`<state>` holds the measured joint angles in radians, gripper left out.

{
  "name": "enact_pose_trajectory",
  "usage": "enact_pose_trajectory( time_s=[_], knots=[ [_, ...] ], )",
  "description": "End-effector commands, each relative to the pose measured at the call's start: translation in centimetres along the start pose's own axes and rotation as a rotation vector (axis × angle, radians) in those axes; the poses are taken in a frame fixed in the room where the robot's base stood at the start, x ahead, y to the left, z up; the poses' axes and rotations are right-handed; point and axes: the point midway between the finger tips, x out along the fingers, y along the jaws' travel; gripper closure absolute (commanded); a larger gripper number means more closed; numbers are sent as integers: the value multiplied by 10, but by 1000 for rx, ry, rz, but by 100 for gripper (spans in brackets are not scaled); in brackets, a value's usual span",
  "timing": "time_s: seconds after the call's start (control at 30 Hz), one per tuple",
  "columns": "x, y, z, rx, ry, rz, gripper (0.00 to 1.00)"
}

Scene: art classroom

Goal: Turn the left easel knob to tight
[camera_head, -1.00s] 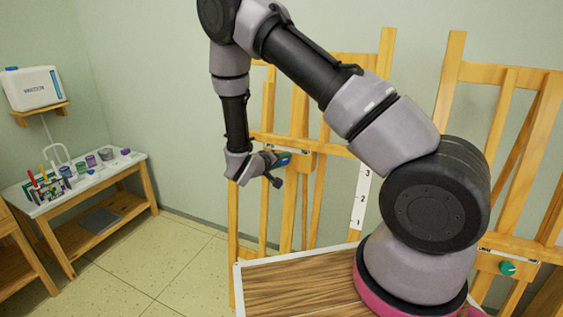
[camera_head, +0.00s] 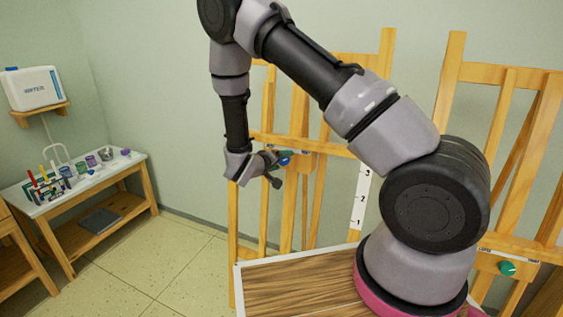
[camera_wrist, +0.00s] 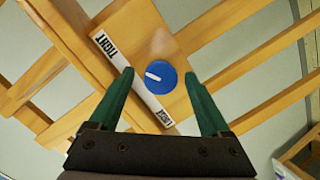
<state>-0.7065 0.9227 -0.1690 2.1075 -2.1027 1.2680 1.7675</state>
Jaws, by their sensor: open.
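The left easel's blue round knob (camera_wrist: 160,77) sits on a wooden block (camera_wrist: 150,35), with a white pointer mark. A white label strip (camera_wrist: 132,78) beside it reads TIGHT at its upper-left end and LOOSE at its lower-right end. The pointer faces left toward the strip, somewhat nearer the TIGHT end. In the wrist view my gripper (camera_wrist: 158,74) is open, its green fingers on either side of the knob with gaps visible. In the head view the knob (camera_head: 285,161) shows small beside my gripper (camera_head: 276,159), at the left easel (camera_head: 300,105).
A right easel (camera_head: 503,85) has a green knob (camera_head: 507,268). A wood-topped table (camera_head: 295,285) lies below my arm. A paint table (camera_head: 85,185) and a wall shelf with a white box (camera_head: 35,88) are at the left. The floor between is clear.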

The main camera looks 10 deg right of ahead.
Motion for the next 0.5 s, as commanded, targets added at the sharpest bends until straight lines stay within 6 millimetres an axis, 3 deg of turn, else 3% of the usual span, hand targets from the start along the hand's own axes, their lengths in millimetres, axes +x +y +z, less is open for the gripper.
enact_pose_trajectory(
  time_s=[0.5],
  knots=[
    [-90, -1, -1, 1, 3, -3, 19]
  ],
)
